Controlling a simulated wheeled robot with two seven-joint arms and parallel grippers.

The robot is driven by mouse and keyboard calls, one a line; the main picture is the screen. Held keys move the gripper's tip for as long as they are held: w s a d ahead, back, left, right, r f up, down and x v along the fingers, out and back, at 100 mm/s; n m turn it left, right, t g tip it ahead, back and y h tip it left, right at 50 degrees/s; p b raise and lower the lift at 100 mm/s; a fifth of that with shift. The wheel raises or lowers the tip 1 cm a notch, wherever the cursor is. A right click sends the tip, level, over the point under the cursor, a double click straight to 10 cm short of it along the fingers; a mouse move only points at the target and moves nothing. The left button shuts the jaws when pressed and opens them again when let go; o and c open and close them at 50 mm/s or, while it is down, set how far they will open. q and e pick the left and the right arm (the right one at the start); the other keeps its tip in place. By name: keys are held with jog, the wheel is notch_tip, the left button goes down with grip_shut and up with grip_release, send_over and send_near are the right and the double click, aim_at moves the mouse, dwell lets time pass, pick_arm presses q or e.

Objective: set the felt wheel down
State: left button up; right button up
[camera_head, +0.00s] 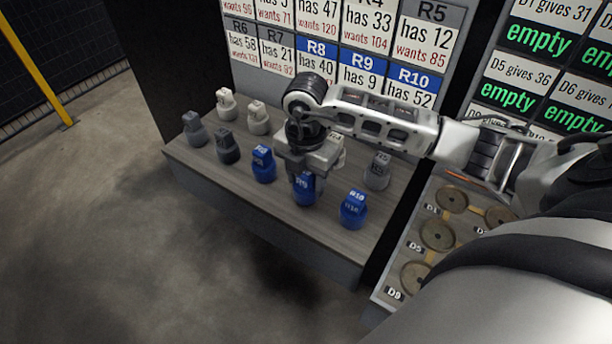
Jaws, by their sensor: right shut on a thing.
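My right gripper (304,172) points down over the front row of the bench. It is shut on the top of the blue piece marked R9 (304,190), which appears to stand on the bench and is partly hidden by the gripper. No piece in view is marked as a felt wheel. Several brown round discs (438,235), with labels such as D1, D5 and D9, lie on the panel at the right; I cannot tell if they are felt. My left gripper is out of view.
On the grey bench (225,178), blue pieces R8 (263,164) and R10 (353,210) flank R9. Grey pieces (194,129) and white pieces (227,104) stand behind and left; another grey piece (378,170) stands right. A sign board (320,45) rises behind.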

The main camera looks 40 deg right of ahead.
jog(key=o, duration=0.9)
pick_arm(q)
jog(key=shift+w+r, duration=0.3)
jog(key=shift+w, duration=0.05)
pick_arm(e)
jog(key=shift+o, duration=0.7)
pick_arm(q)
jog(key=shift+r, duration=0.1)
pick_arm(e)
jog(key=shift+r, duration=0.1)
notch_tip(320, 180, up, 12)
jog(key=shift+r+b, duration=0.1)
jog(key=shift+b, duration=0.2)
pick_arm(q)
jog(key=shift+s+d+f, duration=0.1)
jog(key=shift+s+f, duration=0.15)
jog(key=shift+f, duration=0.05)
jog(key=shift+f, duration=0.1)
